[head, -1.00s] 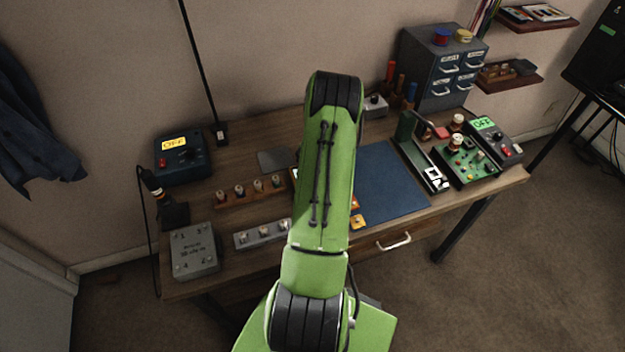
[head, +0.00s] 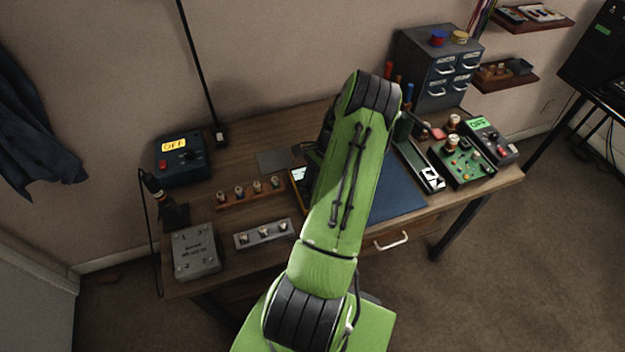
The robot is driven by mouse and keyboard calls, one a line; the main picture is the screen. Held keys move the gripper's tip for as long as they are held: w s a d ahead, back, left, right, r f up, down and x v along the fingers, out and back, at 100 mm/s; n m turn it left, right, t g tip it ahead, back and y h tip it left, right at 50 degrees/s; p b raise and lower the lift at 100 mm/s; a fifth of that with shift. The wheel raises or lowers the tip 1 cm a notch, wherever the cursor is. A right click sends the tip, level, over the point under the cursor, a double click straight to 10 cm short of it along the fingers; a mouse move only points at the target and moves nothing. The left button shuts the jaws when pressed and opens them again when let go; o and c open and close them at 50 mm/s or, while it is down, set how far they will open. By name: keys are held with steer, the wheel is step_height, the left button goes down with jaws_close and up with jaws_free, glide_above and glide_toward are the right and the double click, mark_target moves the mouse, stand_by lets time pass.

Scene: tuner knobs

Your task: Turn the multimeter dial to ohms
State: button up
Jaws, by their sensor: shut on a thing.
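The multimeter (head: 297,177) shows only as a yellow-edged corner with a pale display, just left of my green arm on the desk. The rest of it, with its dial, is hidden behind my arm, so I cannot read the setting. My arm reaches up and forward over the middle of the desk. A dark part shows along its left side, near the multimeter. My gripper's fingers are hidden behind the arm, and I cannot see their contact with the dial.
A blue box reading OFF (head: 181,157) stands at the back left. A grey box (head: 196,252) and a strip of knobs (head: 264,234) lie at the front left. A blue mat (head: 400,196), green circuit board (head: 463,160) and grey OFF device (head: 492,140) are to the right.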

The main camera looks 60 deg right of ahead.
stand_by(0.4)
steer(key=o, duration=1)
steer(key=p+v, duration=0.1)
steer(key=v, duration=1.4)
steer(key=shift+s+d+r+p, duration=0.15)
steer(key=shift+s+r+p, duration=0.05)
steer(key=shift+r+p, duration=0.1)
steer(key=shift+w, duration=0.1)
